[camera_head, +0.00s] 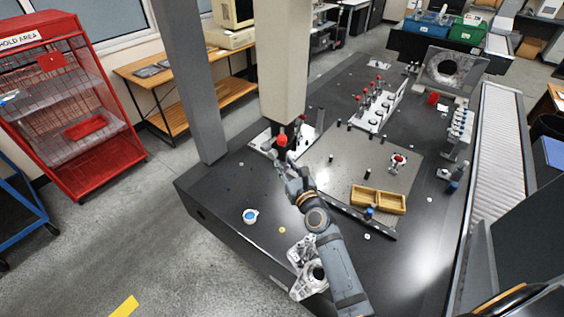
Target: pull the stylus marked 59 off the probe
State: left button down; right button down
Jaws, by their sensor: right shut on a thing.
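The probe (284,128) hangs under the beige column of the gantry, dark with a red part (283,140) at its lower end. My right gripper (281,160) is directly below it, reaching up from the lower right. It is shut on the stylus at the probe's underside. The stylus is mostly hidden by the fingers, and the number 59 cannot be read. I cannot tell whether the stylus still touches the probe. My left gripper is not in view.
The dark granite table (225,195) carries a stylus rack (375,110) with red-tipped pieces, a yellow wooden tray (379,200), a blue-topped cup (250,216) and a metal casting (308,265) beside my forearm. A grey pillar (190,80) stands left of the probe.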

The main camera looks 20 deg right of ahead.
jog(key=shift+f+b, duration=1.35)
jog(key=shift+f, duration=0.15)
jog(key=shift+f, duration=0.1)
jog(key=s+d+f+b, duration=0.1)
jog(key=s+b, duration=0.1)
jog(key=s, duration=0.6)
dwell(0.4)
jog(key=shift+f, duration=0.15)
